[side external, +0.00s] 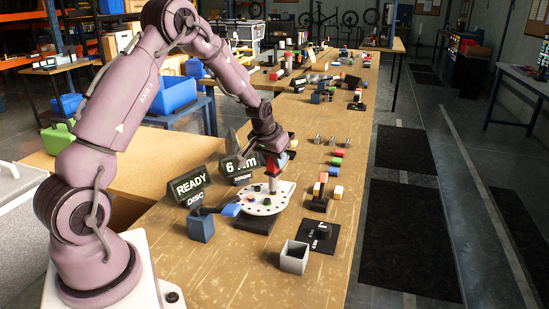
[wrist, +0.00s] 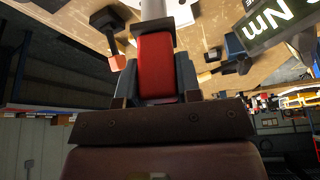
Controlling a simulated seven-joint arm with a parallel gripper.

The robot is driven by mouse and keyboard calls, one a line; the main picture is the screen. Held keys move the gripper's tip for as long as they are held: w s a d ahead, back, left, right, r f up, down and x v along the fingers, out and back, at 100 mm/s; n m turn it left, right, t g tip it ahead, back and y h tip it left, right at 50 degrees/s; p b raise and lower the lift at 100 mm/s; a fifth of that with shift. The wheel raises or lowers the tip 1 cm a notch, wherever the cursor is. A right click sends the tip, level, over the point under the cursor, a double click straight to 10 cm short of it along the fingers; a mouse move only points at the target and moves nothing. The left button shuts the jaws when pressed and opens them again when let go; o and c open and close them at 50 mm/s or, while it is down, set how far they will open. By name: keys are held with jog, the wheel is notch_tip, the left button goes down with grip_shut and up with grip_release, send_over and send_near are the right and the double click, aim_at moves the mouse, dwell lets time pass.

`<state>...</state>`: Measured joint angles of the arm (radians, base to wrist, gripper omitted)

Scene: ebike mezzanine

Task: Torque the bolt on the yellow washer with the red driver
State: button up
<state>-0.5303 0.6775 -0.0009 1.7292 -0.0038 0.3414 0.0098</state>
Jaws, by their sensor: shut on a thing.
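My gripper (side external: 271,160) is shut on the red driver (side external: 272,168) above the round pale disc (side external: 258,208). The driver points down, and its grey shaft reaches to the disc's far part; I cannot tell whether the tip touches a bolt. In the wrist view the red handle (wrist: 155,65) sits between my gripper's fingers (wrist: 155,85), with the grey shaft beyond it. The disc has several dark bolt spots and small coloured washers. The yellow washer is too small to make out or is hidden by the driver.
A READY sign (side external: 190,187) and a torque display (side external: 240,165) stand left of and behind the disc. A blue box (side external: 201,229), a grey open box (side external: 294,257) and a black pad with a knob (side external: 318,238) are nearby. Coloured blocks (side external: 337,162) line the right side.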

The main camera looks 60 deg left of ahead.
jog(key=shift+f, duration=0.5)
dwell(1.2)
jog(key=shift+r, duration=2.55)
